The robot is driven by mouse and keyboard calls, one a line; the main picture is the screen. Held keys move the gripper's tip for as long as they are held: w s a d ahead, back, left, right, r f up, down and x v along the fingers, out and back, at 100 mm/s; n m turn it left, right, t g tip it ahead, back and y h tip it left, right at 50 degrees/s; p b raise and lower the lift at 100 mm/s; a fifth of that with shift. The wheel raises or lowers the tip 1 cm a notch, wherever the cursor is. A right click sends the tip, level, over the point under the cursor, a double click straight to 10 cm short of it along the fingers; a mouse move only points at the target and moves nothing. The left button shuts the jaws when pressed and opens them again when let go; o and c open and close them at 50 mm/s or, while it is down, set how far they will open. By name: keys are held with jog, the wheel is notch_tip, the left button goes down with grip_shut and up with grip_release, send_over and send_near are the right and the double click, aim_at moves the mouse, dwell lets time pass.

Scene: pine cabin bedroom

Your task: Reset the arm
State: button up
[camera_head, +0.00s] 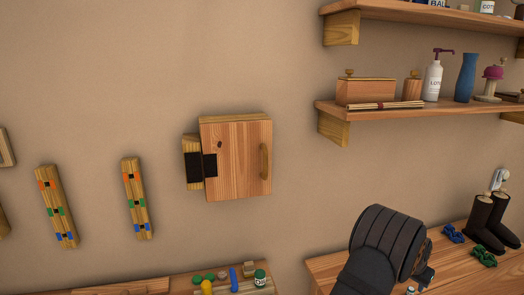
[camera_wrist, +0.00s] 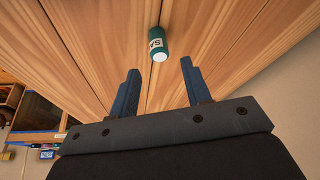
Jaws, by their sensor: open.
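My gripper (camera_wrist: 158,92) shows in the wrist view with its two blue fingers spread wide and nothing between them. A green bottle with a white label and white cap (camera_wrist: 158,44) stands or lies beyond the fingertips, over wooden boards; it is apart from the fingers. In the head view my dark arm (camera_head: 385,245) is at the lower right, in front of a wooden table (camera_head: 330,268). The gripper's fingers are hard to make out there.
A wall cabinet (camera_head: 235,158) hangs in the middle. Shelves (camera_head: 390,112) at the upper right hold a wooden box (camera_head: 365,91), a lotion bottle (camera_head: 432,80) and a blue vase (camera_head: 466,78). Dark boots (camera_head: 485,222) and scrunchies (camera_head: 453,233) are on the right table. Small items (camera_head: 235,280) sit lower centre.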

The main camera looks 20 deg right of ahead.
aim_at(411, 288)
jog(key=x, duration=0.6)
jog(key=r, duration=0.5)
jog(key=shift+s+d, duration=0.1)
jog(key=shift+s, duration=0.15)
jog(key=s+r, duration=0.7)
jog(key=s, duration=0.5)
jog(key=s+a, duration=0.9)
jog(key=s, duration=0.1)
jog(key=w+f, duration=0.2)
jog(key=w, duration=0.1)
jog(key=w+f, duration=0.2)
jog(key=w, duration=0.2)
jog(key=w+d+f, duration=0.1)
jog(key=w+f, duration=0.1)
jog(key=w, duration=0.1)
jog(key=shift+w, duration=0.3)
jog(key=shift+w+f, duration=0.25)
jog(key=shift+w, duration=0.3)
